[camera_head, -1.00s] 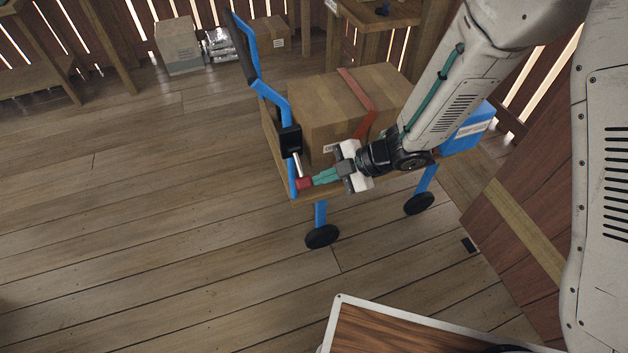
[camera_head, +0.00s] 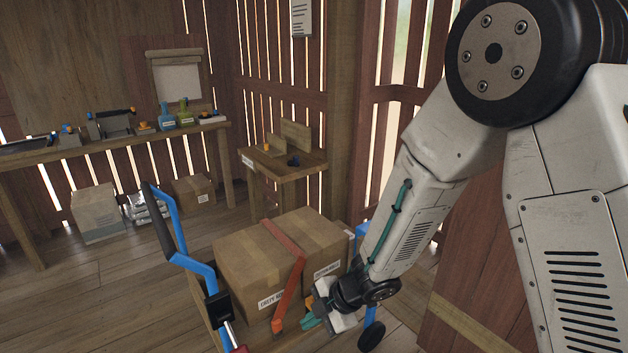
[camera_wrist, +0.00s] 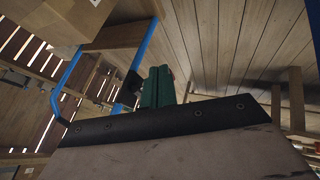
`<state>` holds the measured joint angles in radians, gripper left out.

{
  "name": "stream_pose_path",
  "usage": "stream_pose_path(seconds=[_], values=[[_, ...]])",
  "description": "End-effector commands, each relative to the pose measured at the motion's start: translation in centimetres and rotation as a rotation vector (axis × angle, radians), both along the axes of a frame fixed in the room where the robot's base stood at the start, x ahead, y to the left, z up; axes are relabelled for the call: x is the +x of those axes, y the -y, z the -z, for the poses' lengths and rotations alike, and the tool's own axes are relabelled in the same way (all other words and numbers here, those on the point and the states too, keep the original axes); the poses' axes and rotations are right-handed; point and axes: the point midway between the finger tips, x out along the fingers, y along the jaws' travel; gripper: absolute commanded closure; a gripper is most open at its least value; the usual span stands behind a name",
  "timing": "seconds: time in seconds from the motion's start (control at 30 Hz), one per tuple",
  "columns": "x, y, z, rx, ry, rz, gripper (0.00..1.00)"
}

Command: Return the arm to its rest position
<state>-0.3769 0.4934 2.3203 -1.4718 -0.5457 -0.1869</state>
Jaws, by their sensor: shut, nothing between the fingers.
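My gripper (camera_head: 312,322) is at the end of my pale arm, low in the head view, just in front of the strapped cardboard box. Its teal fingers are closed together with nothing between them. They also show from close up in the wrist view (camera_wrist: 157,88). The red-tipped part (camera_head: 238,349) on the blue-framed cart (camera_head: 193,264) is to the left of the fingers, with a clear gap between. My arm is still stretched out over the right side of the cart.
A large cardboard box (camera_head: 240,262) with a red strap (camera_head: 290,285) stands on the cart. A small wooden table (camera_head: 310,160) is behind it in the corner. A workbench (camera_head: 120,142) with bottles and tools runs along the left wall. Open floor (camera_head: 50,315) is at the left.

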Motion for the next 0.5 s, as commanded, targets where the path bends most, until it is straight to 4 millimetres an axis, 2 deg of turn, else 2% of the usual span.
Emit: stream_pose_path(seconds=[0.1,0.17,0.23,0.3,0.37,0.4,0.5], values=[[3.7,5.4,-1.8,-0.171,0.056,0.334,1.0],[4.8,8.9,-3.5,-0.25,0.07,0.519,1.0],[5.0,13.3,-6.0,-0.331,0.063,0.742,1.0],[3.9,17.5,-8.6,-0.399,0.034,0.96,1.0],[2.2,20.5,-10.8,-0.443,-0.008,1.129,1.0],[0.8,22.3,-12.1,-0.467,-0.043,1.233,1.0],[-3.4,25.5,-15.2,-0.505,-0.155,1.464,1.0]])
